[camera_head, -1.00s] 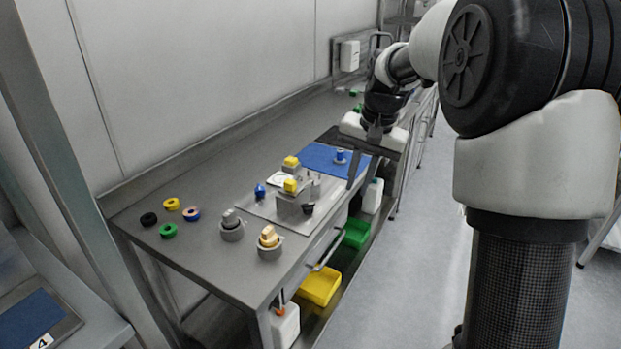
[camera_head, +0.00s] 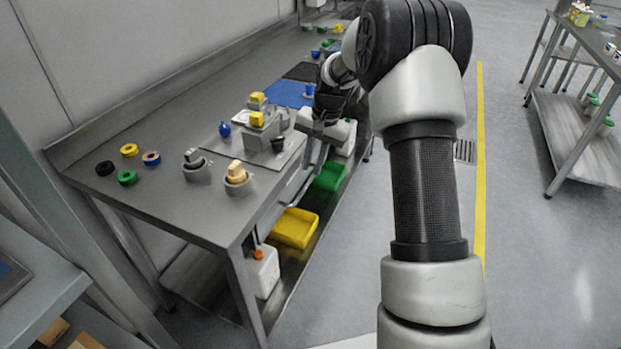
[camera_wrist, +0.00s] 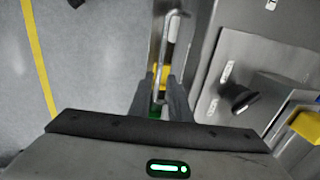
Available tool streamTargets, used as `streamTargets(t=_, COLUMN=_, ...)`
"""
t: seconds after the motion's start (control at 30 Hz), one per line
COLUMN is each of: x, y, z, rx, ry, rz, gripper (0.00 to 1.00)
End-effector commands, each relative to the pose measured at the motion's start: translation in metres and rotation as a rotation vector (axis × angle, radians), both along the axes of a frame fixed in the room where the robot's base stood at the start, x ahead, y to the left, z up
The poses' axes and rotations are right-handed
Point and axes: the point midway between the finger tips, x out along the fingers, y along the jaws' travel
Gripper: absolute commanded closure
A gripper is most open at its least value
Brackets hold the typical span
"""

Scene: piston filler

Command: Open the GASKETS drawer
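The bar handle (camera_wrist: 167,48) of a drawer shows in the wrist view, running lengthwise along the bench's front edge. My gripper (camera_wrist: 161,100) is open, its two dark fingers on either side of the near end of this handle; I cannot tell whether they touch it. In the head view, my gripper (camera_head: 308,150) is at the bench's front side, pointing down, and hides part of the drawer front. The drawer looks shut. No GASKETS label is readable.
The steel bench (camera_head: 215,215) carries coloured rings, knobs and a fixture plate (camera_head: 280,158) beside my gripper. A yellow bin (camera_head: 294,228), a green bin (camera_head: 330,177) and a white canister (camera_head: 263,272) stand on the lower shelf. The floor right of the bench is open.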

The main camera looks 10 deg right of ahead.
Motion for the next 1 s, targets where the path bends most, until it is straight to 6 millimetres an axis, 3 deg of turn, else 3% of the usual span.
streamTargets(t=0.1, x=0.002, y=0.004, z=-0.023, rx=0.001, ry=0.001, rz=0.001, gripper=0.83)
streamTargets(t=0.3, x=0.005, y=0.007, z=-0.042, rx=0.001, ry=-0.001, rz=0.000, gripper=0.83)
streamTargets(t=0.67, x=0.006, y=0.007, z=-0.046, rx=0.000, ry=-0.001, rz=0.000, gripper=0.83)
streamTargets(t=0.77, x=0.005, y=0.007, z=-0.046, rx=0.000, ry=-0.001, rz=0.000, gripper=1.00)
streamTargets(t=1.0, x=0.005, y=0.007, z=-0.045, rx=0.000, ry=-0.001, rz=0.000, gripper=1.00)
